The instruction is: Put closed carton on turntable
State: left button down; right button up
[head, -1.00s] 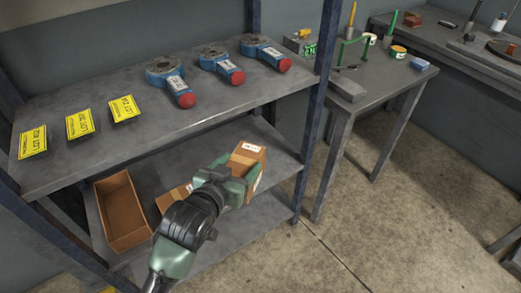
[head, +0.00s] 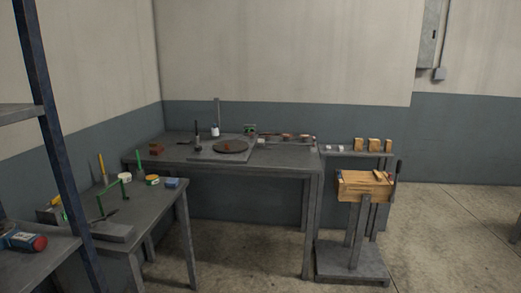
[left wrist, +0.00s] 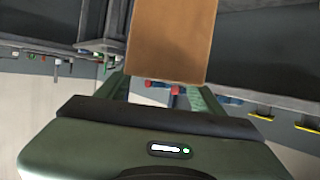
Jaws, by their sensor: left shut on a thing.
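The carton (left wrist: 170,40) is a plain brown box in the left wrist view. My left gripper (left wrist: 162,82) is shut on it, with a green finger on each side. Its top and flaps cannot be made out from here. The turntable (head: 240,150) is a dark round disc on a grey plate on the far workbench in the head view. A small reddish-brown thing (head: 227,146) appears to lie on the disc. Neither of my grippers shows in the head view.
The far workbench (head: 275,170) also holds a white bottle (head: 215,130) and small items along its back. A lower side table (head: 150,207) with a green frame stands at left, beside the shelf rack (head: 55,140). A wooden box stand (head: 365,185) is at right. Floor is open at front right.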

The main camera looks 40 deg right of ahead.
aim_at(230, 145)
jog(key=i+l+z, duration=0.6)
jog(key=z, duration=0.15)
jog(key=i+l+z, duration=0.1)
jog(key=i+z, duration=0.25)
jog(key=i, duration=0.1)
